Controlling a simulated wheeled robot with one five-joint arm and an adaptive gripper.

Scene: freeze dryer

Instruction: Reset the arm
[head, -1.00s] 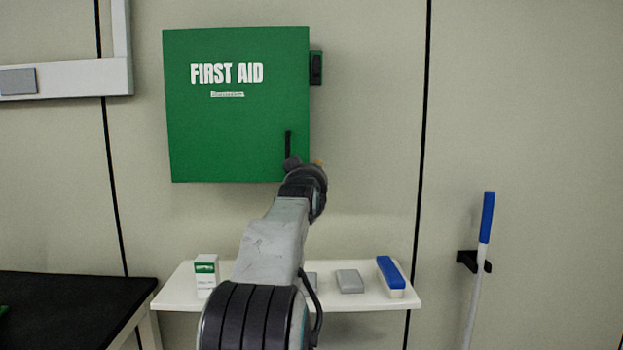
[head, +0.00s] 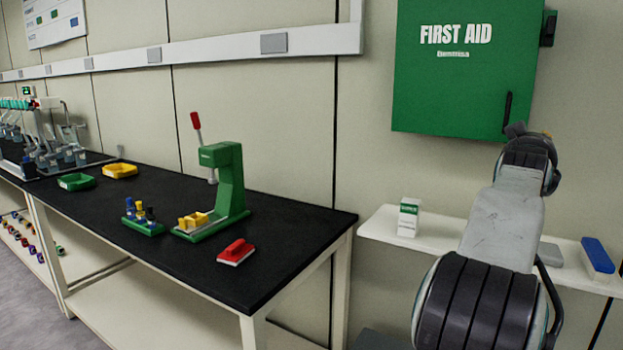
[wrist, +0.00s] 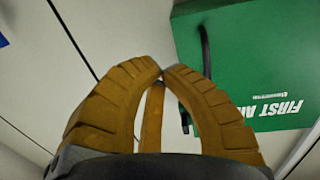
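My arm reaches up on the right of the head view, with its wrist just below the lower right corner of the green first aid cabinet (head: 455,85). The cabinet is on the wall, its door closed, with a black handle (head: 507,112) near its right edge. The cabinet also shows in the wrist view (wrist: 245,70). My gripper (wrist: 162,70) has two ochre, ridged fingers whose tips come together with nothing seen held between them. In the head view the fingers are mostly hidden behind the wrist.
A white shelf (head: 440,240) under the cabinet holds a small white-and-green box (head: 409,217) and a blue-topped brush (head: 598,259). A black bench (head: 300,230) on the left carries a green press (head: 231,180), a red item (head: 236,251), a rack of vials (head: 143,220) and trays.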

